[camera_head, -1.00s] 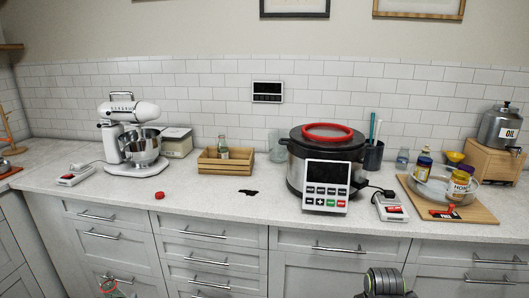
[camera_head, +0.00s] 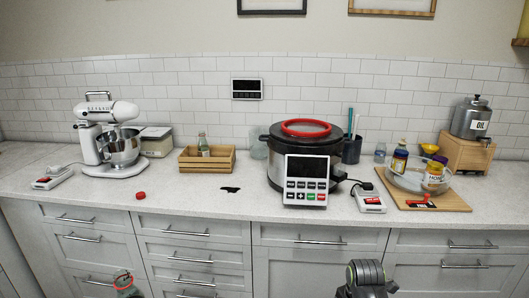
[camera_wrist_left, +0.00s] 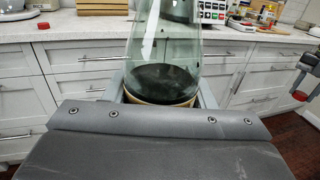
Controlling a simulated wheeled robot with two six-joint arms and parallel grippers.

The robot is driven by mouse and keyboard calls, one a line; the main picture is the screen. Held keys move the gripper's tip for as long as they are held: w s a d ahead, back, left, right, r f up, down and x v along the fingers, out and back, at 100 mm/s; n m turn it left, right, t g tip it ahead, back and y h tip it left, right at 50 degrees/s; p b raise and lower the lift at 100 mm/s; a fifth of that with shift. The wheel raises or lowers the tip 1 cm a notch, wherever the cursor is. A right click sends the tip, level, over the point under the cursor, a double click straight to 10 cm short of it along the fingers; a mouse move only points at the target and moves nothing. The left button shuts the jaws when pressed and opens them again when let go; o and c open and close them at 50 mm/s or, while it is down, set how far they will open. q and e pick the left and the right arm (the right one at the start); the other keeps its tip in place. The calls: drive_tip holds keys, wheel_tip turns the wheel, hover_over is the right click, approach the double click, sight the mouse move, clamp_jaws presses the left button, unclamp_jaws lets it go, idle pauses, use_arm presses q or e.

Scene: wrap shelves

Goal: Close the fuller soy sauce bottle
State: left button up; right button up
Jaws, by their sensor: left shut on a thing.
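My left gripper (camera_wrist_left: 160,92) is shut on a clear glass bottle (camera_wrist_left: 168,45) with dark liquid in its lower part.
A dark spill (camera_head: 230,189) lies on the counter (camera_head: 185,205) before the crate. A stand mixer (camera_head: 108,133) is left, a large cooker (camera_head: 304,160) is right of centre. A wooden board (camera_head: 455,197) holds a bowl and jars at right. Counter around the red cap is clear.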

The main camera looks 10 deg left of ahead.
use_arm(q)
drive_tip(key=d+r+m+g+h, duration=0.3)
drive_tip(key=d+r+m+h, duration=0.1)
drive_tip(key=d, duration=0.5)
drive_tip(key=d+r+m+g+h, duration=0.4)
drive_tip(key=d+r+m+h, duration=0.1)
drive_tip(key=d+r+h, duration=0.2)
drive_tip(key=shift+s+d+r+m+h, duration=0.35)
drive_tip(key=shift+d+h, duration=0.25)
drive_tip(key=shift+d, duration=0.5)
drive_tip(key=shift+d+f, duration=0.1)
drive_tip(key=shift+f, duration=0.1)
drive_tip(key=w+d+f+m+g+h, duration=0.1)
drive_tip(key=d+f+m+g, duration=0.3)
drive_tip(key=d+g, duration=0.2)
drive_tip(key=w+d+f+m+g+h, duration=0.1)
drive_tip(key=d+f+m+g+h, duration=0.1)
drive_tip(key=d+g, duration=0.4)
drive_tip(key=shift+d+f+m, duration=0.9)
drive_tip(key=shift+d+m, duration=0.05)
drive_tip(key=shift+d, duration=0.3)
drive_tip(key=s+a+r+n+t+y, duration=0.1)
drive_tip(key=a+n+t, duration=0.3)
drive_tip(key=a+t, duration=0.2)
drive_tip(key=s+a+r+n+t+y, duration=0.1)
drive_tip(key=a+n+t, duration=0.3)
drive_tip(key=a, duration=0.4)
drive_tip(key=shift+a+t+y, duration=0.4)
drive_tip(key=shift+t+y, duration=0.2)
drive_tip(key=shift+t, duration=0.3)
